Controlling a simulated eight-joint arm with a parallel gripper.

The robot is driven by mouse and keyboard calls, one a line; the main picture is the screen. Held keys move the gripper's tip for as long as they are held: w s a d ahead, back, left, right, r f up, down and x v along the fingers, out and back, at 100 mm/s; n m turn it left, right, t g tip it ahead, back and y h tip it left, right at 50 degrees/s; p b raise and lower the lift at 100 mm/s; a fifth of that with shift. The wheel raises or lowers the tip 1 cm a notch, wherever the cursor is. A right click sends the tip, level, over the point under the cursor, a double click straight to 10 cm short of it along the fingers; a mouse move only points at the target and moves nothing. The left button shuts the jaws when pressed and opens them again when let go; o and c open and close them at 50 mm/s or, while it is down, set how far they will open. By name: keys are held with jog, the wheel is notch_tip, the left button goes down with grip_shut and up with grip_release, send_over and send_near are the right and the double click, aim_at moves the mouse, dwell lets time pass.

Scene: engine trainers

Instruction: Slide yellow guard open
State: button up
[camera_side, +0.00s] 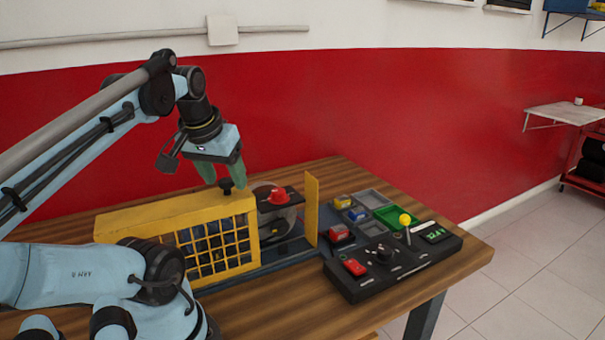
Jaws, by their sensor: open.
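The yellow guard (178,213) is a sheet with a grid front, on the left part of the engine trainer on the wooden table. A black knob (226,186) stands on its top near the right end. To the right of the guard, a gap shows a round metal part (276,222) and a red knob (278,196), up to a yellow end plate (312,208). My gripper (224,182) points down with green fingers apart, at the black knob. I cannot tell whether the fingers touch it. My arm hides the guard's lower left.
A black control panel (392,262) with a yellow-topped lever (405,220) and red switches stands to the right. Bare wooden table (288,298) lies in front; the red wall (330,105) is behind.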

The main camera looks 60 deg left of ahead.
jog(key=shift+r, duration=0.1)
jog(key=v, duration=1.2)
jog(key=w+d+f+m+t+h, duration=0.1)
jog(key=w+d+f+m+t, duration=0.15)
jog(key=w+f, duration=0.5)
jog(key=w+d+f+m+t+h, duration=0.1)
jog(key=w+d+f+m, duration=0.3)
jog(key=w+f, duration=0.3)
jog(key=w+d+f+m+h, duration=0.1)
jog(key=w+d+f+m, duration=0.1)
jog(key=d+f, duration=0.2)
jog(key=d, duration=0.2)
jog(key=shift+d+f, duration=0.2)
jog(key=shift+d, duration=0.15)
jog(key=shift+w+a+m, duration=0.1)
jog(key=shift+m, duration=0.15)
